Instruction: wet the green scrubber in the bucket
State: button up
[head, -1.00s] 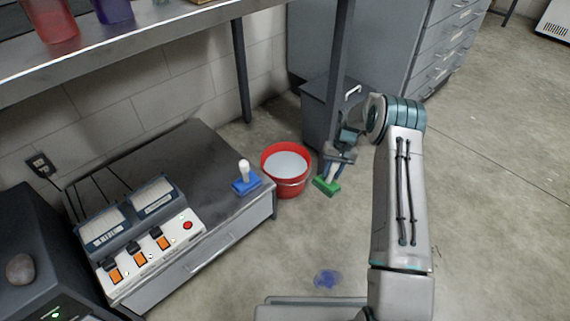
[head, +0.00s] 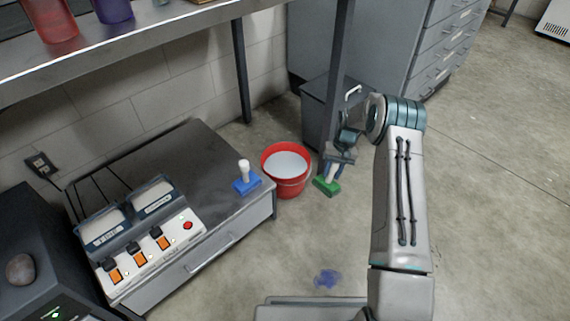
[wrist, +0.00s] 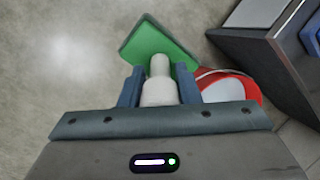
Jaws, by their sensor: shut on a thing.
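The green scrubber (head: 326,186) has a flat green base and a white handle. My gripper (head: 335,168) is shut on its white handle and holds it to the right of the bucket, with the green base downward. In the wrist view the white handle sits between the two blue fingers (wrist: 159,90), with the green base (wrist: 158,47) beyond them. The red bucket (head: 287,185) stands on the floor with pale liquid in it. The scrubber is outside the bucket, close to its right side. The bucket (wrist: 232,88) is partly hidden behind the gripper in the wrist view.
A low grey cabinet (head: 150,150) stands left of the bucket. It bears a switch panel (head: 135,240) and a blue scrubber (head: 246,184) with a white handle. A shelf post (head: 335,80) stands close behind my gripper. A blue stain (head: 327,279) marks the open floor in front.

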aim_at(334, 163)
jog(key=shift+r, duration=0.1)
jog(key=shift+r+p, duration=1.2)
jog(key=shift+r, duration=0.75)
